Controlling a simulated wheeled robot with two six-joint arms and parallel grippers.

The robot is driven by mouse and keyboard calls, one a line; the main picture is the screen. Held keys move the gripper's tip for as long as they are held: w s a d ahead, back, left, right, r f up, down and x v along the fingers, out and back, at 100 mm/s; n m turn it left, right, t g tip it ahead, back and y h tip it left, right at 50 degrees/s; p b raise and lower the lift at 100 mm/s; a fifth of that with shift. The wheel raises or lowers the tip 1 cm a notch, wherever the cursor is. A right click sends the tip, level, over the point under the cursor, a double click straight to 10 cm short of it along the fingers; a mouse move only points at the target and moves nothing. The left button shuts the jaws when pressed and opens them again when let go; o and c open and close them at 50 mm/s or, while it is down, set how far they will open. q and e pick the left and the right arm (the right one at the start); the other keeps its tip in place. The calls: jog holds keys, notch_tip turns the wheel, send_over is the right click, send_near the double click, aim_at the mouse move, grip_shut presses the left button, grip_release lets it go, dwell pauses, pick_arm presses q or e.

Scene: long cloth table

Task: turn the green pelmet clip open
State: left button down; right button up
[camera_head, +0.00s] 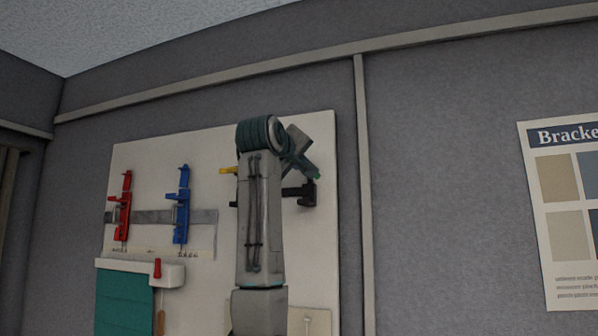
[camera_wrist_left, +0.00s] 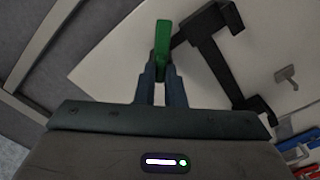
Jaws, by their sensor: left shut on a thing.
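The green pelmet clip (camera_wrist_left: 162,36) shows in the left wrist view as a narrow green piece rising from between the fingertips of my left gripper (camera_wrist_left: 161,64). The gripper is shut on its near end, and the fingers hide that part. In the head view my left arm stands in front of the board, with its wrist by the board's right side. My right gripper is in neither view.
A black bracket (camera_wrist_left: 213,52) is beside the green clip; it also shows in the head view (camera_head: 307,193). Red (camera_head: 125,207) and blue (camera_head: 182,206) clips are on a grey rail at the white board's (camera_head: 325,240) left. A teal blind (camera_head: 123,305) hangs below. A poster (camera_head: 560,215) is far right.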

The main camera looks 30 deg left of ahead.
pick_arm(q)
jog(key=shift+n+b, duration=1.8)
jog(key=shift+n, duration=2.4)
jog(key=c, duration=1.5)
grip_release()
